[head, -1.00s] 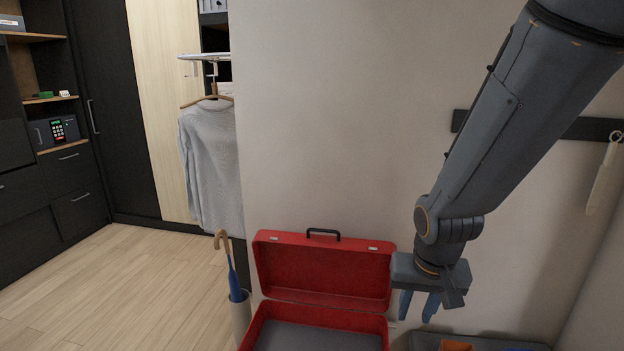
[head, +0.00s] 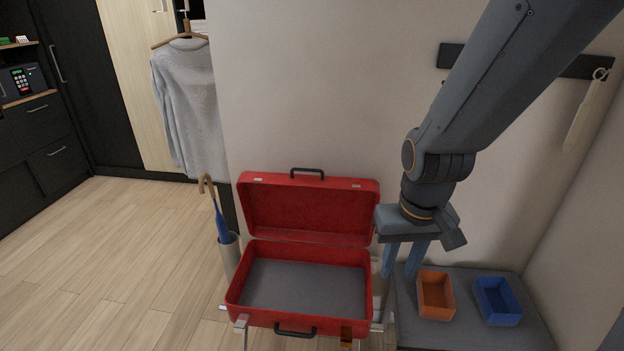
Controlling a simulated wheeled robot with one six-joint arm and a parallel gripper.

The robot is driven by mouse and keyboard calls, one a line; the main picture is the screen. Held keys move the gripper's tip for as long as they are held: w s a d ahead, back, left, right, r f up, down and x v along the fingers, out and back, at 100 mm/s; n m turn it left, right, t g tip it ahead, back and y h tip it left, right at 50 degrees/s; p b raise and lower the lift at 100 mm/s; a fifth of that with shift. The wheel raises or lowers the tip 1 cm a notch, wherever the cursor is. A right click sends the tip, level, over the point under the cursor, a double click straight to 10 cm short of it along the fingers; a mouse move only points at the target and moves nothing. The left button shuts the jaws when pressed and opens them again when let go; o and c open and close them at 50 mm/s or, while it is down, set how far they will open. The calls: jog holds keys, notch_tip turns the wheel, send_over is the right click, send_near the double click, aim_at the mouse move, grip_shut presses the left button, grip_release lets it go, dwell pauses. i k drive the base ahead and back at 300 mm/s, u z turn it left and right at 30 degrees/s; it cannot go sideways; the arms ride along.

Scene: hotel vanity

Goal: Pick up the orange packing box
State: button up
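The orange packing box (head: 436,312) is a small open-topped box on a grey cushioned bench (head: 524,340) at the lower right of the head view. My gripper (head: 402,274) hangs pointing down, with its two blue fingers spread apart. In the picture it is just left of the orange box, near the left edge of the bench. Nothing shows between the fingers. How far the fingers are above the bench is hard to tell.
An open red suitcase (head: 374,310) on a stand is left of the bench, its lid up. A blue box (head: 497,301) sits right of the orange one. An umbrella holder (head: 229,254) stands left of the suitcase. The wooden floor at left is clear.

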aim_at(436, 299)
jog(key=k, duration=1.3)
jog(key=z, duration=0.8)
jog(key=i, duration=1.55)
jog(key=u, duration=0.4)
